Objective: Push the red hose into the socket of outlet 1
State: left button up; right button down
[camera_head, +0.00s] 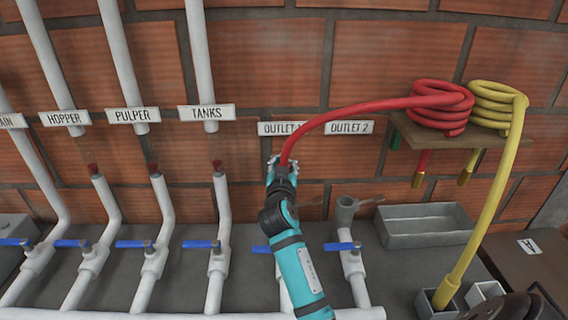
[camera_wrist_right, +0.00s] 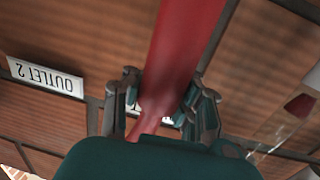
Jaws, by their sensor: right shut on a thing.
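The red hose (camera_head: 345,113) arches from its coil (camera_head: 441,106) on a small shelf down to my right gripper (camera_head: 282,166). My right gripper is shut on the hose near its end. In the right wrist view the hose (camera_wrist_right: 183,50) passes between the fingers (camera_wrist_right: 160,108). The outlet 1 sign (camera_head: 272,129) is on the brick wall just behind, partly covered by the hose. The outlet 1 pipe (camera_head: 285,296) shows only low down; its socket is hidden behind my arm, so I cannot tell whether the hose end touches it. My left gripper is not in view.
The outlet 2 pipe (camera_head: 346,225) with a grey fitting stands just right of my arm. Several white pipes with blue valve handles stand left. A yellow hose (camera_head: 488,190) hangs from the shelf (camera_head: 460,135) into a grey box (camera_head: 436,304). A grey tray (camera_head: 425,231) lies right.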

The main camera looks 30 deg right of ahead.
jog(key=shift+f+b, duration=1.35)
jog(key=shift+f, duration=0.15)
jog(key=c, duration=1.1)
grip_release()
notch_tip(320, 180, up, 10)
jog(key=shift+r, duration=0.1)
